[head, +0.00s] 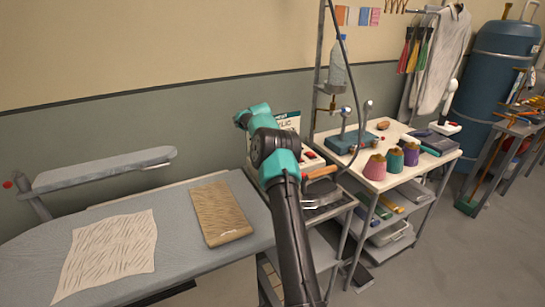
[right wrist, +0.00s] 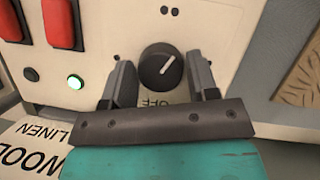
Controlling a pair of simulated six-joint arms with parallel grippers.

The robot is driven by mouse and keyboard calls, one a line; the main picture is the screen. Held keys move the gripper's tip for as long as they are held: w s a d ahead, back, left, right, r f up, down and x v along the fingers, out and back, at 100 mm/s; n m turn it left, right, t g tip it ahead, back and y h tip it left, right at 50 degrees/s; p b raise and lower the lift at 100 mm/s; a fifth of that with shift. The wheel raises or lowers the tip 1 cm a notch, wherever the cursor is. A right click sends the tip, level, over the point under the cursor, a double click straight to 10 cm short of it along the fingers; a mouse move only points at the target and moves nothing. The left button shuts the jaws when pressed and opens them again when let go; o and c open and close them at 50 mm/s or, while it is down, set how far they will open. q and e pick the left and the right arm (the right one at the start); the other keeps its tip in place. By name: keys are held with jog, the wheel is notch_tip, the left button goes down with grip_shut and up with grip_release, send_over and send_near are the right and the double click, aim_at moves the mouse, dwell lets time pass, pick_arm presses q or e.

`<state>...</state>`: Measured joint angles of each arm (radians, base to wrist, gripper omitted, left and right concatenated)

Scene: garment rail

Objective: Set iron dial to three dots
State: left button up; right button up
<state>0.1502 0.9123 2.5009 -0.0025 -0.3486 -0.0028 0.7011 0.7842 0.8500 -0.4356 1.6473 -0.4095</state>
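The black round dial (right wrist: 160,66) sits on a cream panel (right wrist: 110,30) in the right wrist view. Its white pointer line slants toward the upper right of that picture. The word OFF shows upside down just below the dial, and a pair of small dots is printed above it. My right gripper (right wrist: 161,78) is open, with one finger on each side of the dial and a small gap to it on both sides. In the head view my right arm hides the dial, and its fingers cannot be made out. My left gripper is not in view.
Two red switches (right wrist: 58,22) and a lit green lamp (right wrist: 75,82) are on the panel. An iron with an orange handle (head: 318,172) stands right of my arm.

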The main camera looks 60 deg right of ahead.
jog(key=o, duration=0.3)
jog(key=shift+r, duration=0.15)
jog(key=shift+r, duration=1.7)
jog(key=s+a+r, duration=0.1)
jog(key=s+a, duration=0.7)
jog(key=a, duration=0.5)
jog(key=shift+a+r, duration=0.2)
jog(key=shift+a, duration=0.2)
